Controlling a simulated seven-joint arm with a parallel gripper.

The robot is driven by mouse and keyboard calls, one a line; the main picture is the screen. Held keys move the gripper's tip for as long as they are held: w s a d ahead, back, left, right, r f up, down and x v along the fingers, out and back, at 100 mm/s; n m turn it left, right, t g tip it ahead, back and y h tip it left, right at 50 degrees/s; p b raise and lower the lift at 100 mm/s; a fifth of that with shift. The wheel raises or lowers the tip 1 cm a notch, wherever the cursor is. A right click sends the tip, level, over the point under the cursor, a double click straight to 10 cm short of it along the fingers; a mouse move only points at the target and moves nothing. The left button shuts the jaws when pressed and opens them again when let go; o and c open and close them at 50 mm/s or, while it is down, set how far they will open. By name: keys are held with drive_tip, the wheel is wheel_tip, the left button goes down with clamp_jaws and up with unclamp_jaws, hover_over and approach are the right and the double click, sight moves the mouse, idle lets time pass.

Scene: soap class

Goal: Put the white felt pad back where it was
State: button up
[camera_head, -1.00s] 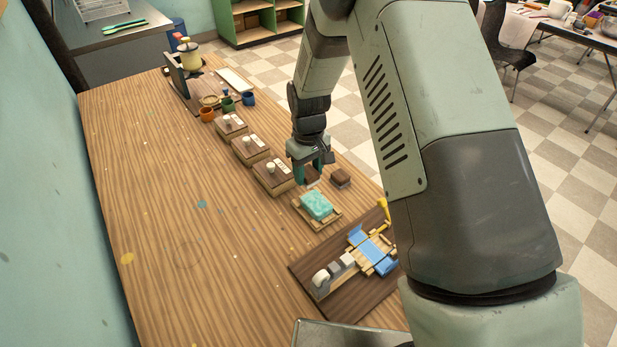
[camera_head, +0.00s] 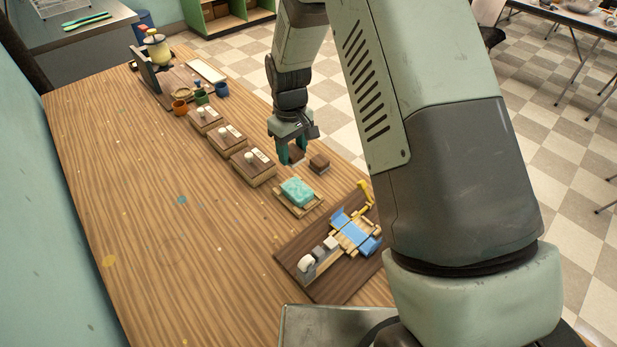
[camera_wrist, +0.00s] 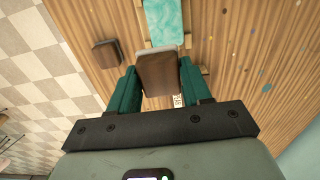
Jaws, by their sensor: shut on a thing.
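My gripper (camera_head: 293,152) is shut on a brown block (camera_wrist: 158,73), which hangs between the dark green fingertips. The block has a pale edge on its underside; it also shows in the head view (camera_head: 297,155). I cannot tell for sure whether that pale layer is the white felt pad. A second brown block (camera_head: 319,162), also with a pale lower edge, lies close by on the table; it is left of the held block in the wrist view (camera_wrist: 106,53). I cannot tell the exact height of the held block above the table.
A turquoise soap slab (camera_head: 297,192) lies on a wooden tray (camera_head: 314,207) just in front of the gripper. A dark board (camera_head: 330,292) with a blue and wooden device is nearer. Several wooden blocks with white knobs stand to the left.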

drive_tip(key=w+d+f, duration=0.2)
drive_tip(key=w+d, duration=0.1)
drive_tip(key=d, duration=0.9)
hover_over(339, 183)
wheel_tip(339, 183, down, 5)
drive_tip(key=shift+f, duration=2.15)
drive_tip(key=shift+f, duration=0.15)
drive_tip(key=o, duration=0.9)
drive_tip(key=shift+o, duration=0.2)
